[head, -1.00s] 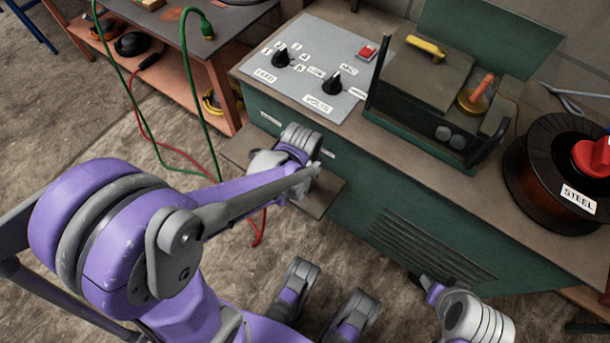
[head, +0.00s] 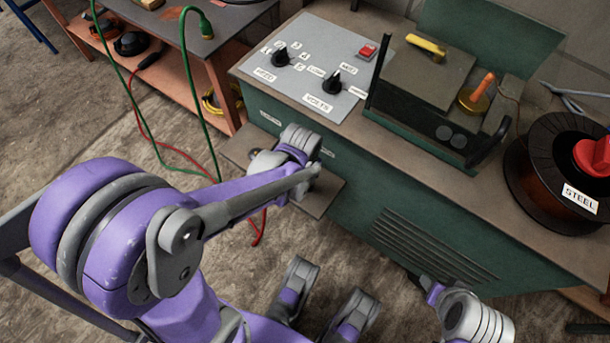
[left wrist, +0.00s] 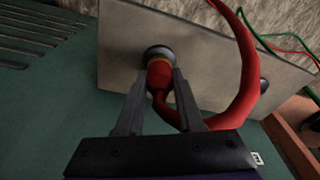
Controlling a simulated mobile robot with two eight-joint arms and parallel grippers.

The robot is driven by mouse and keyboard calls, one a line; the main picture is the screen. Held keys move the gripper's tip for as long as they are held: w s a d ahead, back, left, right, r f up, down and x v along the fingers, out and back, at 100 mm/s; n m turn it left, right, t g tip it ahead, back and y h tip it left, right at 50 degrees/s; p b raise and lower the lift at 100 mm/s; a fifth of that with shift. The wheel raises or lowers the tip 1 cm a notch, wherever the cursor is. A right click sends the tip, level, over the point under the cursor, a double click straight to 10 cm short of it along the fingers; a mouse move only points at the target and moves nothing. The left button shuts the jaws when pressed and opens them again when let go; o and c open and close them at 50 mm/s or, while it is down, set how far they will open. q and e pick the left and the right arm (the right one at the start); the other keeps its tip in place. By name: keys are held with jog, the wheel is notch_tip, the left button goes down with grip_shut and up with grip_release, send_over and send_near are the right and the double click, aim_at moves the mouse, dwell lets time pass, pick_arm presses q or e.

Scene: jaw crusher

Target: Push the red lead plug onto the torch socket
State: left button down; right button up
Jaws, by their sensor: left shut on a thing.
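In the left wrist view, the red lead plug (left wrist: 158,76) sits between the fingers of my left gripper (left wrist: 160,85), which is shut on it. The plug's front end meets the dark round socket (left wrist: 156,52) on a grey plate and lines up with it; how deep it sits I cannot tell. The red cable (left wrist: 247,60) loops up to the right from behind the gripper. In the head view my left wrist hides the plug and socket over the ledge (head: 318,207). My right gripper (head: 418,282) is small and low at right, its fingers unclear.
A second dark socket (left wrist: 264,86) is partly behind the cable. The green welder cabinet (head: 400,195) carries a knob panel (head: 305,70) and a steel wire spool (head: 545,180). A green cable (head: 190,90) hangs beside an orange bench (head: 215,75) at left.

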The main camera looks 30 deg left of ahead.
pick_arm(q)
jog(key=shift+f, duration=0.4)
pick_arm(e)
jog(key=shift+f, duration=0.35)
pick_arm(q)
jog(key=shift+c, duration=2.3)
grip_release()
jog(key=shift+r, duration=0.1)
pick_arm(e)
jog(key=shift+r, duration=0.1)
pick_arm(q)
notch_tip(320, 180, up, 11)
jog(key=s+p, duration=0.1)
jog(key=p, duration=0.2)
jog(key=shift+s+d+f+p, duration=0.2)
jog(key=shift+s+d+p, duration=0.05)
jog(key=shift+p, duration=0.1)
pick_arm(e)
jog(key=r, duration=0.4)
jog(key=shift+s+r, duration=0.25)
jog(key=shift+r, duration=0.15)
